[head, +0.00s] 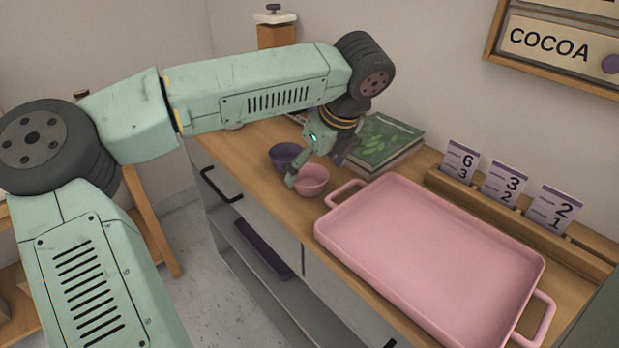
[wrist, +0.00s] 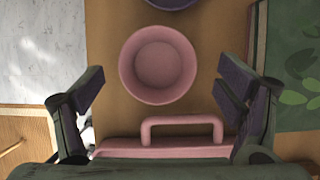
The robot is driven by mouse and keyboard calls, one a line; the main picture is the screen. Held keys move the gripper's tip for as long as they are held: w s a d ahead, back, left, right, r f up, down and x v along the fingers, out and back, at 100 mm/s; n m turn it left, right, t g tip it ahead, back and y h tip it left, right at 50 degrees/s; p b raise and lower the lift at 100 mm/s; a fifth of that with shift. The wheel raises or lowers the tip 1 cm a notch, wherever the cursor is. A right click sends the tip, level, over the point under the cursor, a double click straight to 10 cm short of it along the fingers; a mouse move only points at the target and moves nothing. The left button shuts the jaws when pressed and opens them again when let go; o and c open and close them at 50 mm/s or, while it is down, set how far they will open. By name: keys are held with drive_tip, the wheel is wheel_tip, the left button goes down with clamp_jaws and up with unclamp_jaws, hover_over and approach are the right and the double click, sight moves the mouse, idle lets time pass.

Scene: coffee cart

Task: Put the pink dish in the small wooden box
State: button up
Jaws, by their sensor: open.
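The pink dish (head: 312,180) is a small round bowl, upright on the wooden counter beside a purple bowl. In the wrist view the pink dish (wrist: 158,64) is empty and sits a little above centre. My gripper (head: 316,168) is over the counter at the dish. In the wrist view my gripper (wrist: 160,88) is open, with one finger on each side of the dish's near edge and nothing between the pads. I cannot make out a small wooden box for certain in either view.
The purple bowl (head: 285,156) stands just beyond the dish. A large pink tray (head: 430,262) fills the counter to the right; its handle (wrist: 182,121) shows close below the dish. Green books (head: 388,140) lie behind. Number cards (head: 503,183) stand in a wooden rack along the wall.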

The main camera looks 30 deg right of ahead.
sight(305, 183)
drive_tip(key=x, duration=0.3)
drive_tip(key=shift+a+f+p, duration=0.1)
drive_tip(key=shift+p, duration=0.25)
drive_tip(key=c, duration=1.3)
drive_tip(key=shift+c, duration=0.2)
